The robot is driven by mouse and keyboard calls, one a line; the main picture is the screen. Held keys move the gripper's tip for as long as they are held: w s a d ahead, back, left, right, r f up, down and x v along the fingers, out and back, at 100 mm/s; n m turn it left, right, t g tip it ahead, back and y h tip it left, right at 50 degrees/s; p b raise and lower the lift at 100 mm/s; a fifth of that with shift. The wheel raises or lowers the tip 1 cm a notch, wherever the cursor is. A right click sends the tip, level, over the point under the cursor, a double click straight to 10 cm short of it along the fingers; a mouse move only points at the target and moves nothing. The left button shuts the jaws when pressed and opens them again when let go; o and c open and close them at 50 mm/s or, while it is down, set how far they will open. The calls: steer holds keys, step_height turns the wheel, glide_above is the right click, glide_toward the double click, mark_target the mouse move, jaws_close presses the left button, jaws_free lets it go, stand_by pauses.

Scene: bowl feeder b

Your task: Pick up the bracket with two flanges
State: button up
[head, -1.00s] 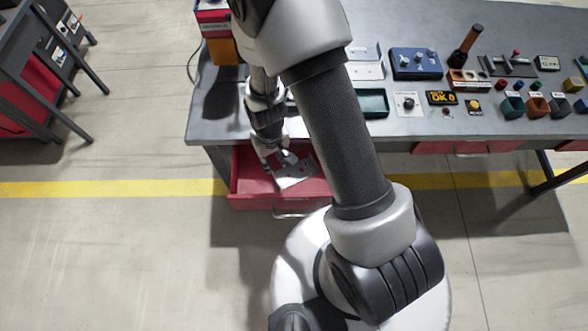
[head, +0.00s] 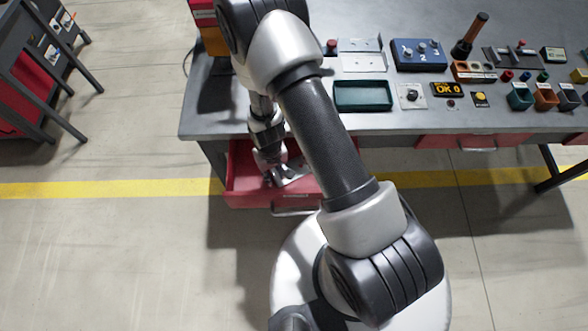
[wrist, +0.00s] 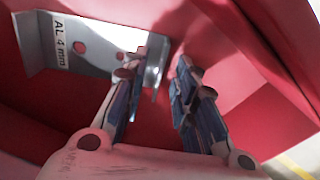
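A silver bracket (wrist: 92,45) lies in the red drawer (wrist: 60,105), marked "AL 4 mm" and with holes in its plate. In the wrist view, one flange stands at its left end and another at its right end. My gripper (wrist: 158,72) is open, with its fingers on either side of the right flange; a gap shows on the right, and contact with the left finger is unclear. In the head view, my gripper (head: 277,178) is down in the open drawer (head: 245,170), and the bracket (head: 293,170) is mostly hidden behind it.
The drawer walls stand close around my gripper. The bench (head: 215,120) is above the drawer. On it are a similar silver sheet part (head: 365,62), a green tray (head: 363,96), a blue box (head: 418,55) and several small bins and controls.

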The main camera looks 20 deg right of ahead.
steer(key=shift+c, duration=0.6)
jaws_close()
